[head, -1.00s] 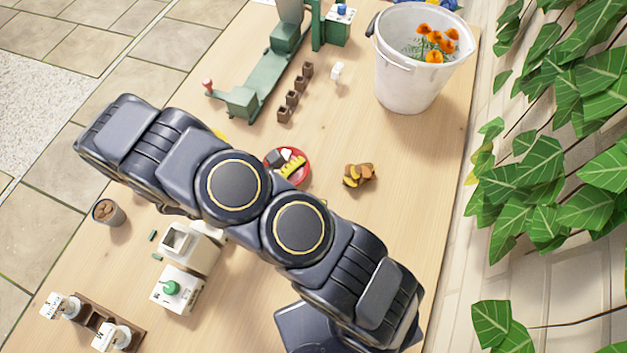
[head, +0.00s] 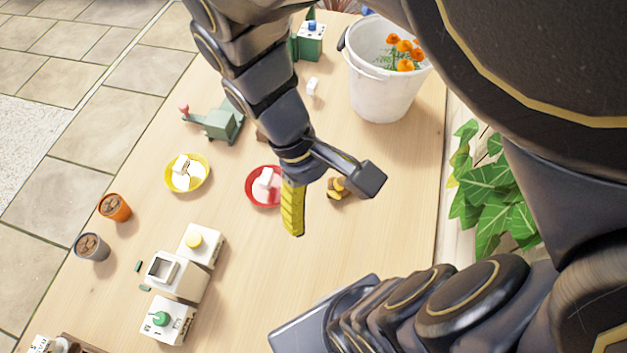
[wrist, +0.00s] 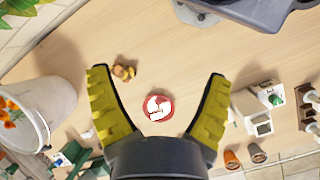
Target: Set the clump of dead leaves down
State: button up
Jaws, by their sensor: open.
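The clump of dead leaves (head: 337,190), brown and yellow, lies on the wooden table right of the red dish (head: 251,192), partly hidden by my arm in the head view. In the wrist view the clump (wrist: 123,71) rests on the bare table near the tip of the left finger, apart from it. My gripper (head: 292,212) is above the table near the red dish, and only one yellow ridged finger shows clearly there. In the wrist view my gripper (wrist: 158,72) has its fingers spread wide with nothing between them.
A white bucket (head: 375,95) with orange flowers stands at the back right. A yellow saucer (head: 171,181) is left of the red dish. Small pots, an orange one (head: 115,207) and a grey one (head: 92,246), stand at the left edge near white boxes (head: 177,276). The front-middle table is bare.

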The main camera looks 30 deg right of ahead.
jog(key=s+a+r+m+t+y, duration=0.2)
jog(key=s+r, duration=0.1)
jog(key=shift+s+a+y, duration=0.15)
jog(key=shift+a+y, duration=0.1)
jog(key=shift+y, duration=0.05)
dwell(1.1)
